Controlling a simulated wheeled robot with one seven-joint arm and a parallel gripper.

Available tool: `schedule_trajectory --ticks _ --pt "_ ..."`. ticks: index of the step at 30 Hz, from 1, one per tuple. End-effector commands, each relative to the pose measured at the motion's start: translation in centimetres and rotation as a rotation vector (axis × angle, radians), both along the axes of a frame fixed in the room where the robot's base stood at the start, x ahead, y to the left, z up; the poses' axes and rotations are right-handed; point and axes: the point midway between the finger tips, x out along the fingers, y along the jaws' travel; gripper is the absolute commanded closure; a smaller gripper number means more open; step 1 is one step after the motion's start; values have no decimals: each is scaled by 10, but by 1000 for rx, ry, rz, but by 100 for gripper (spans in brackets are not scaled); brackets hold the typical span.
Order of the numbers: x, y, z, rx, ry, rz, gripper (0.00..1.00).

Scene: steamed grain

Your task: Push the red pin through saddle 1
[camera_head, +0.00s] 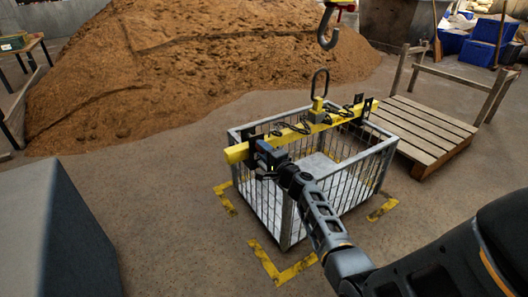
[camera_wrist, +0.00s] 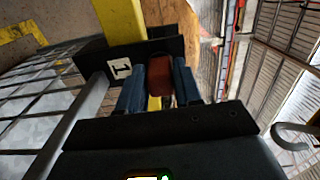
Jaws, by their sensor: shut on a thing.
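My gripper (camera_wrist: 159,88) shows in the wrist view with its two blue fingers on either side of the red pin (camera_wrist: 160,75), shut on its red end. Saddle 1 (camera_wrist: 148,48), a black bracket with a white label "1" (camera_wrist: 120,68), is just beyond the fingertips. How far the pin is inside the saddle is hidden. In the head view my gripper (camera_head: 266,163) is at the near left end of the yellow beam (camera_head: 290,135), beside the black saddle 1 (camera_head: 251,148). The pin cannot be made out there.
The beam lies across a wire-mesh cage (camera_head: 287,222) standing between yellow floor marks (camera_head: 268,262). A lifting ring (camera_head: 319,82) rises from the beam, below a hanging crane hook (camera_head: 328,30). A wooden pallet (camera_head: 425,125) stands at right, a grain heap (camera_head: 170,70) behind.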

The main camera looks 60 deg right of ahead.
Motion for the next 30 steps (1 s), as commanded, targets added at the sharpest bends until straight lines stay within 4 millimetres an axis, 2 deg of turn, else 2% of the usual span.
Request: schedule_trajectory --ticks 3,4,13,23,30 --pt "0 0 1 -1 -1 0 100" --pt "0 0 1 -1 -1 0 65" --pt "0 0 0 -1 -1 0 36" --pt "-5 3 0 1 1 0 36" --pt "-35 22 0 2 0 0 36"
